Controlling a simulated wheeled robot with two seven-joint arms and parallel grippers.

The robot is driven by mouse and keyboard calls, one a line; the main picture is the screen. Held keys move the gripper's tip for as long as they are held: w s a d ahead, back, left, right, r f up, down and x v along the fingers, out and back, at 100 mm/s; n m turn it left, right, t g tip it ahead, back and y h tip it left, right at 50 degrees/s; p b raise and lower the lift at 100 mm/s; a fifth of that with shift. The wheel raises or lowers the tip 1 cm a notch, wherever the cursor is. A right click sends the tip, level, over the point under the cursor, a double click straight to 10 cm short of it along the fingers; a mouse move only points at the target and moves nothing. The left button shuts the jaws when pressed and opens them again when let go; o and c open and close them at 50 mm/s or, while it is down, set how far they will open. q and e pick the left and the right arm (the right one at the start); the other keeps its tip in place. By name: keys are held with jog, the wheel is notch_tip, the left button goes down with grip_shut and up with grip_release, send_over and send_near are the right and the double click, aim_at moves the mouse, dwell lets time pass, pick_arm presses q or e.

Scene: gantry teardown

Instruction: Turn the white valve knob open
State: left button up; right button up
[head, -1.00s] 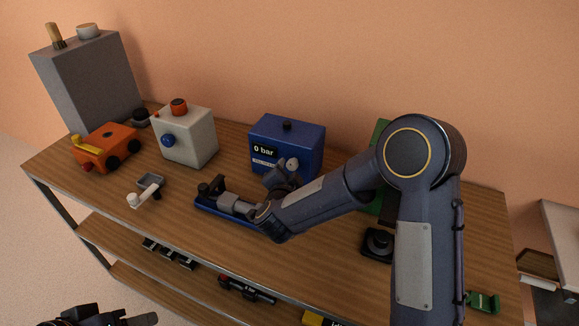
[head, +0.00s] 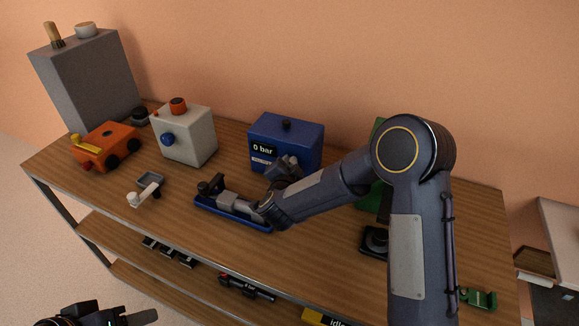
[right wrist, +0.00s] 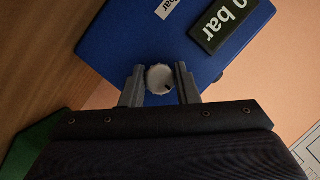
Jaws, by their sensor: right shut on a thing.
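The blue box (head: 302,143) with a "0 bar" display (head: 263,149) stands at the back middle of the bench. In the right wrist view the white valve knob (right wrist: 158,77) sits on the blue box's face (right wrist: 120,35), with a dark mark near its lower right edge. My right gripper (right wrist: 160,82) is shut on the knob, one finger on each side. In the head view my right gripper (head: 284,170) is at the box's front and hides the knob. My left gripper (head: 125,320) shows only partly at the bottom left, away from the box.
A white box (head: 190,140) with a blue knob and an orange vehicle (head: 105,146) stand to the left. A green object (head: 380,130) is partly behind my right arm.

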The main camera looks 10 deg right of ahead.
jog(key=n+h+p, duration=0.1)
jog(key=n+p, duration=0.1)
jog(key=p, duration=0.1)
jog(key=n+g+p, duration=0.1)
jog(key=p, duration=0.2)
jog(key=n+g+h+p, duration=0.1)
jog(key=n+p, duration=0.1)
jog(key=p, duration=0.1)
jog(key=shift+a+r+n+h, duration=0.15)
jog(key=shift+r+n+h, duration=0.15)
jog(key=n+h, duration=0.1)
jog(key=n, duration=0.1)
jog(key=n+g+h+p, duration=0.1)
jog(key=n, duration=0.1)
jog(key=n+g+h+p, duration=0.1)
jog(key=n+h, duration=0.1)
jog(key=shift+f+n, duration=0.35)
jog(key=shift+n, duration=0.05)
jog(key=shift+g, duration=0.3)
jog(key=o, duration=1)
jog(key=shift+w, duration=0.1)
